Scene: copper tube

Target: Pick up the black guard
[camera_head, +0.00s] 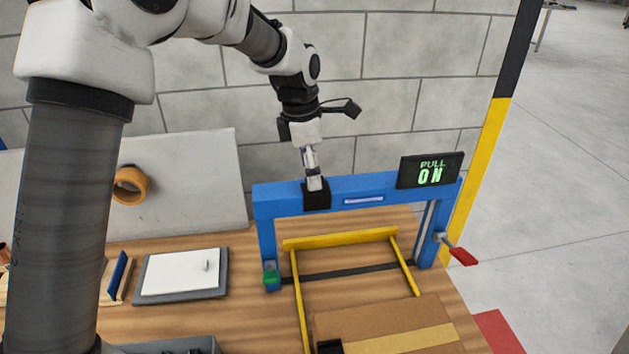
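My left arm comes in from the left and bends down in front of the grey wall. My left gripper (314,184) points down, its fingers seen as one narrow shape. The fingertips are at the top of a small black block (317,200), which may be the black guard. This block sits at the top bar of a blue frame (281,203). I cannot tell whether the fingers grip the block or only touch it. Another black piece (329,347) shows at the bottom edge by a cardboard box (391,320). My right gripper is not in view.
Yellow bars (340,239) lie inside the frame. A white-topped tray (181,273) and tape roll (130,186) are at left.

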